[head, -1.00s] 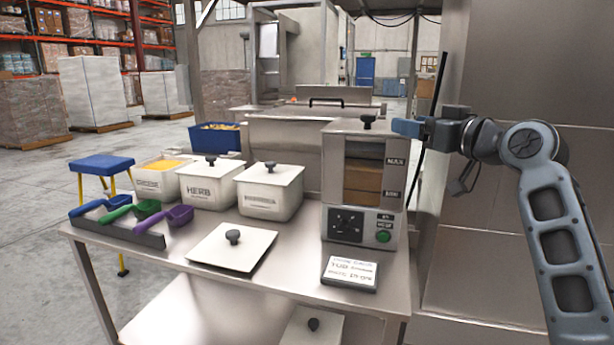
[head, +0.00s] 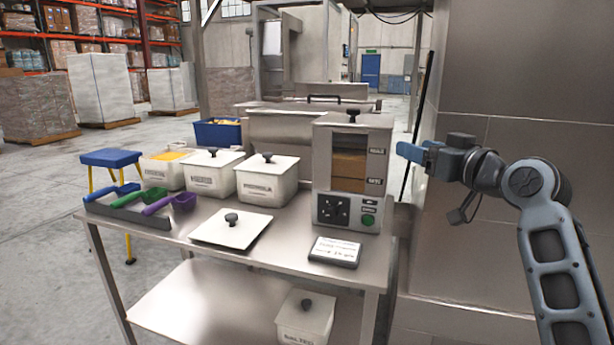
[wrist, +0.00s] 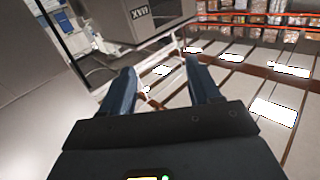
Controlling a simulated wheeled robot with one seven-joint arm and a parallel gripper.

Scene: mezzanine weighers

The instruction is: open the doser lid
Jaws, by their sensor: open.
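The doser (head: 322,160) is a steel box at the right end of the table. It has a window of brown contents, a dial and a green button. Its lid carries a dark knob (head: 353,114) on top and looks closed. My gripper (head: 402,149) is open and empty, to the right of the doser and a little below its lid, apart from it. In the wrist view, the corner of the doser with the MAX label (wrist: 140,13) shows at the top, beyond the spread fingers (wrist: 163,88).
A steel table (head: 190,258) holds white tubs, a loose white lid (head: 231,230), a scoop rack (head: 125,213) and a small sign (head: 335,251). A knobbed tub (head: 304,318) sits on the lower shelf. A steel wall (head: 500,90) stands close behind my arm.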

